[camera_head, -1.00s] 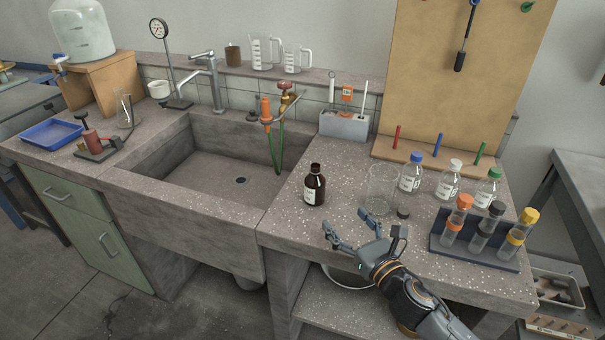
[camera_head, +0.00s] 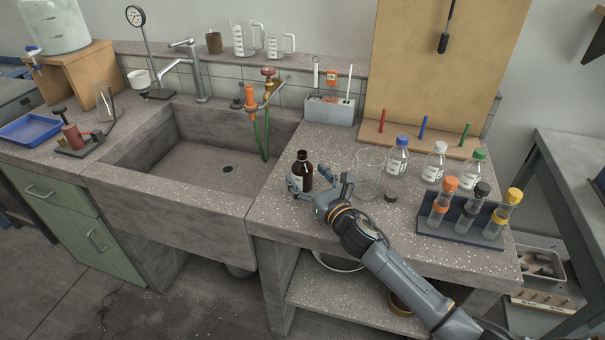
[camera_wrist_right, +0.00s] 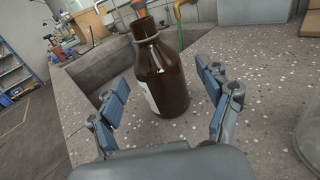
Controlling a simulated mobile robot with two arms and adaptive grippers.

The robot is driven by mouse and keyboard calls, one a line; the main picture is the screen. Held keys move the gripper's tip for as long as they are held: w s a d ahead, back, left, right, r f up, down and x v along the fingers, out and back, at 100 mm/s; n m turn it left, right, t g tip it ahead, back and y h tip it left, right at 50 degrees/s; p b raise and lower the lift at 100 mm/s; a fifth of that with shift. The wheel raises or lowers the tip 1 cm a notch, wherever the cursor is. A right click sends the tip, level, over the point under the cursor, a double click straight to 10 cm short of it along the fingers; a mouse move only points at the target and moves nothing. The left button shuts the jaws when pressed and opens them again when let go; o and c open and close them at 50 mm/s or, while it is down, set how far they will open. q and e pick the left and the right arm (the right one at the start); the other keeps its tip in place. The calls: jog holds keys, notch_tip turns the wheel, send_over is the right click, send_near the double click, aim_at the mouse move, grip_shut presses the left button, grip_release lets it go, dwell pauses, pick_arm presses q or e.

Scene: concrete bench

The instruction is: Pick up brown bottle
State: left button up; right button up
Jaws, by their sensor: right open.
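The brown bottle (camera_head: 303,166) stands upright on the speckled bench top, right of the sink. It has a dark neck and a white label. My right gripper (camera_head: 311,185) is just in front of it, and its fingers hide the bottle's lower part in the head view. In the right wrist view the bottle (camera_wrist_right: 161,75) stands between the two spread, blue-padded fingers of the right gripper (camera_wrist_right: 163,103). My left gripper is not in view.
A clear glass beaker (camera_head: 370,174) stands close to the right of the gripper. Several capped bottles and a tube rack (camera_head: 462,228) are farther right. The sink (camera_head: 190,150) opens to the left. A grey holder (camera_head: 329,111) stands behind.

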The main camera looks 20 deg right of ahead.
jog(key=shift+x, duration=1.2)
jog(key=shift+w+f, duration=0.1)
jog(key=shift+w, duration=0.05)
jog(key=c, duration=1.5)
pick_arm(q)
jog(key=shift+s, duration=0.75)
